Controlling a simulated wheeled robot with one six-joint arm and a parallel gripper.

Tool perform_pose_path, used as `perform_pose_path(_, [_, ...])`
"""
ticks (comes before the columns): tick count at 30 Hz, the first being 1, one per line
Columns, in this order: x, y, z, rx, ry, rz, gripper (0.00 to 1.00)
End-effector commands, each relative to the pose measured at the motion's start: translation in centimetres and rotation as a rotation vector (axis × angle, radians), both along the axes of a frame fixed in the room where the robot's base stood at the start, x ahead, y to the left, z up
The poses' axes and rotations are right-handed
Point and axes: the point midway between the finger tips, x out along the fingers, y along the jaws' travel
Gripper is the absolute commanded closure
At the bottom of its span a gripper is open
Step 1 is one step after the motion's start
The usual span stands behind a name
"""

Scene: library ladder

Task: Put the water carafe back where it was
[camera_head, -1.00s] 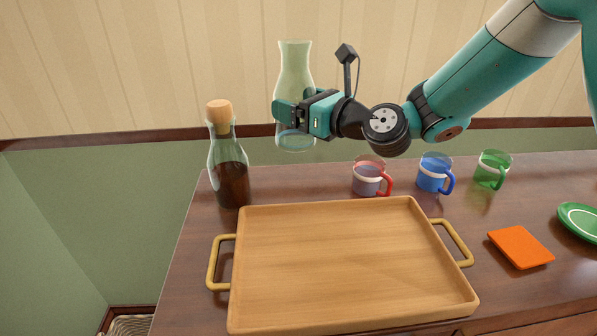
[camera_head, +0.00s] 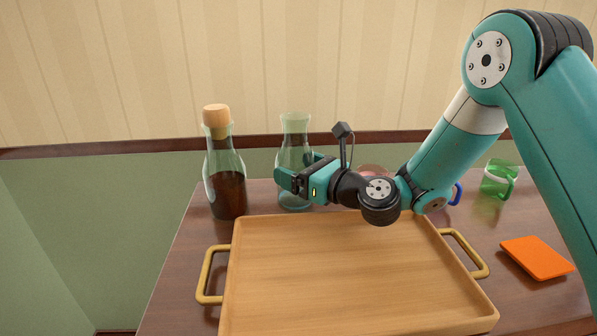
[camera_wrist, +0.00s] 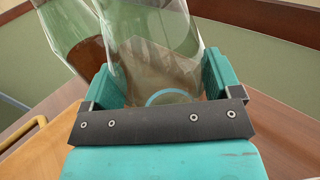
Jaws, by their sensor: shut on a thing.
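The water carafe (camera_head: 296,134) is clear, pale green glass with a narrow neck. It stands upright at the back left of the cabinet top, behind the tray and right of the corked bottle. My gripper (camera_head: 294,180) is shut on its lower body, coming from the right. The carafe's base is at or close to the cabinet top; I cannot tell if it touches. In the wrist view the carafe (camera_wrist: 155,45) is between the two teal fingers (camera_wrist: 160,85).
A corked bottle of dark liquid (camera_head: 226,180) stands close left of the carafe. A wooden tray (camera_head: 350,270) with brass handles lies in front. A green mug (camera_head: 500,180) and an orange square (camera_head: 537,257) are at right. My arm mostly hides the red (camera_head: 373,170) and blue mugs.

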Motion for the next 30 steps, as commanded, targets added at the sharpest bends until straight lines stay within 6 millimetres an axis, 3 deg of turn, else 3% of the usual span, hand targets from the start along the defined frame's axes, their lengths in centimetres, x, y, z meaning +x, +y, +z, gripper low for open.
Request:
perform_pose_path(7, [0.0, 0.0, -0.1, 0.004, -0.002, 0.0, 0.69])
perform_pose_path(8, [0.0, 0.0, -0.3, 0.001, 0.001, 0.001, 0.14])
perform_pose_path(10, [0.0, 0.0, -0.2, 0.001, 0.001, 0.001, 0.0])
perform_pose_path(20, [-0.3, -0.3, 0.0, 0.001, 0.002, 0.0, 0.0])
perform_pose_path(30, [-5.1, -5.3, -0.6, 0.001, -0.001, -0.005, 0.0])
